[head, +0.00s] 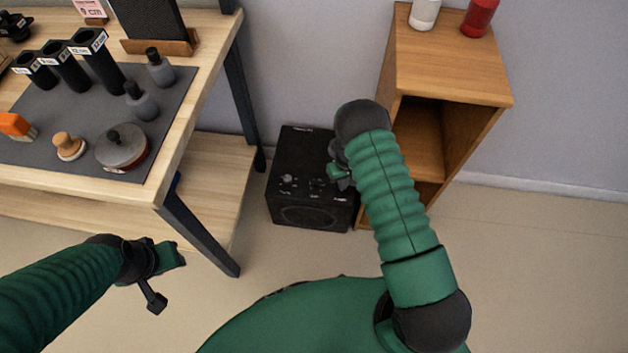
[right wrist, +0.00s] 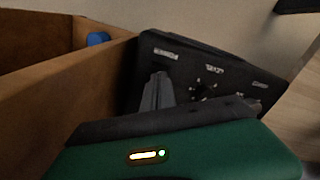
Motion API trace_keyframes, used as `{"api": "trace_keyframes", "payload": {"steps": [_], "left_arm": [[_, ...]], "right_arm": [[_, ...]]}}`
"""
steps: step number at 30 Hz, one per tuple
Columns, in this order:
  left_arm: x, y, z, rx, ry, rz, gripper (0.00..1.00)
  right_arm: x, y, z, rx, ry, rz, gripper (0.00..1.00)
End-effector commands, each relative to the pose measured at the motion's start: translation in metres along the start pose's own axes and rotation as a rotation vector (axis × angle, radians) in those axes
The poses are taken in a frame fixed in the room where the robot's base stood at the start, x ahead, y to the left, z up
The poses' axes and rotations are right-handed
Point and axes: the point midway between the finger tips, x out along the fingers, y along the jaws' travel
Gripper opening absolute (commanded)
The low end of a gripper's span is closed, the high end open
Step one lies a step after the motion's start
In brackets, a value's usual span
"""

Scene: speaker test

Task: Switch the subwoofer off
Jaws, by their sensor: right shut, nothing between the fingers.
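The subwoofer (head: 300,153) is a black box on the floor between the table and the wooden cabinet. Knobs and small white labels show along its upper front, above a round speaker. My right gripper (head: 338,174) is over the right part of the subwoofer, shut and empty. In the right wrist view, a grey fingertip (right wrist: 157,92) lies in front of the subwoofer's labelled panel (right wrist: 188,66), left of a dial. I cannot tell whether it touches, and the switch position is not clear. My left gripper (head: 165,279) is open and empty, away from the subwoofer.
The wooden cabinet (head: 455,60) stands close on the right, with a white and a red container on top. The table (head: 215,55) at left holds bottles, black tubes and a lidded pot on a grey mat (head: 75,125). Floor in front is clear.

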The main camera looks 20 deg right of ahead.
Motion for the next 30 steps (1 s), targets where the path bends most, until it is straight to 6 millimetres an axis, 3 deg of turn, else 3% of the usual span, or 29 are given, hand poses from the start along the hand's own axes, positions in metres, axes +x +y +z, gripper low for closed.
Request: {"api": "trace_keyframes", "payload": {"steps": [1,14,30], "left_arm": [[-0.009,0.000,-0.002,0.000,0.000,0.000,0.36],[-0.041,0.000,-0.010,0.000,0.000,0.000,0.36],[-0.041,0.000,-0.010,0.000,0.000,0.000,0.36]], "right_arm": [[-0.010,0.000,0.000,0.000,0.000,0.000,0.00],[-0.051,0.000,0.000,0.000,0.000,0.000,0.00],[-0.057,-0.002,-0.001,0.002,0.003,-0.001,0.00]]}}
